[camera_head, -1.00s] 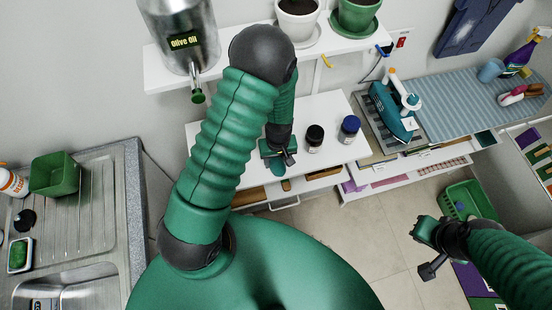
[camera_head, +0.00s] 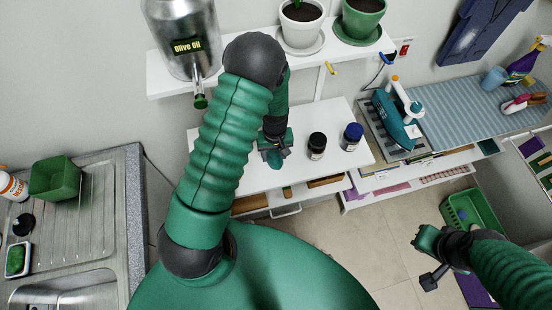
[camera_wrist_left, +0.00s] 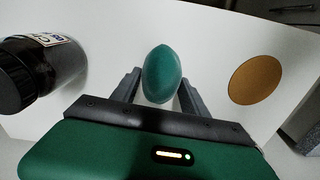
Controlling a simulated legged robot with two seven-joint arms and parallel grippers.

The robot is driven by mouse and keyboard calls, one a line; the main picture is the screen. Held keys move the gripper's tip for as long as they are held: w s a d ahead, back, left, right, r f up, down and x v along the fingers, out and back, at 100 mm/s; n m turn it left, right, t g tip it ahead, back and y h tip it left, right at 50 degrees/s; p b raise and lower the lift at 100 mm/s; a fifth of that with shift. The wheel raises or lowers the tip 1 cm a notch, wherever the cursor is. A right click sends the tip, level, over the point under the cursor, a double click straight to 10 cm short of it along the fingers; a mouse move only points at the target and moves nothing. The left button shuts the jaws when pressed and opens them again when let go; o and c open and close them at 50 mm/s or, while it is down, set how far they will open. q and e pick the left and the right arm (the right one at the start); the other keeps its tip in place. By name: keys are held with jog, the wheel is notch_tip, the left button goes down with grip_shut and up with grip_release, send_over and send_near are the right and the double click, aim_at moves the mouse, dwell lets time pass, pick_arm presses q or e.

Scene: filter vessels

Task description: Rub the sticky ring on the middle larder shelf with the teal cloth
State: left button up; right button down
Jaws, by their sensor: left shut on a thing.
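My left gripper (camera_head: 275,156) is low over the white middle shelf (camera_head: 338,168), to the left of two small jars. In the left wrist view its fingers (camera_wrist_left: 161,92) are shut on the teal cloth (camera_wrist_left: 162,74), a smooth, rounded bundle. The brown round sticky ring (camera_wrist_left: 256,80) lies flat on the shelf to the right of the cloth, apart from it. I cannot make out the ring in the head view, where my arm covers part of the shelf. My right gripper (camera_head: 428,259) hangs over the floor at the right, away from the shelf; its opening is unclear.
A dark-capped jar (camera_head: 317,145) and a blue-capped jar (camera_head: 352,136) stand right of my left gripper. A dark labelled bottle (camera_wrist_left: 40,70) is close at left in the wrist view. Above, the upper shelf (camera_head: 246,66) holds an olive oil vessel (camera_head: 181,40) and pots.

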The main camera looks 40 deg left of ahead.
aim_at(277, 173)
pick_arm(q)
jog(key=shift+w+a+f, duration=0.1)
jog(key=shift+w+a, duration=0.6)
jog(key=shift+a, duration=0.25)
jog(key=shift+s+d+p, duration=0.3)
jog(key=shift+s+d, duration=0.8)
jog(key=shift+d, duration=0.15)
jog(key=shift+s+d+f, duration=0.1)
jog(key=shift+s+d, duration=0.2)
jog(key=shift+s+d+p, duration=0.45)
jog(key=shift+s+d, duration=0.8)
jog(key=shift+d, duration=0.2)
jog(key=r+p, duration=0.2)
jog(key=r, duration=0.1)
jog(key=r+p, duration=0.3)
jog(key=shift+w+a+r, duration=0.1)
jog(key=shift+w+r, duration=0.1)
jog(key=shift+r, duration=0.05)
jog(key=shift+f, duration=0.1)
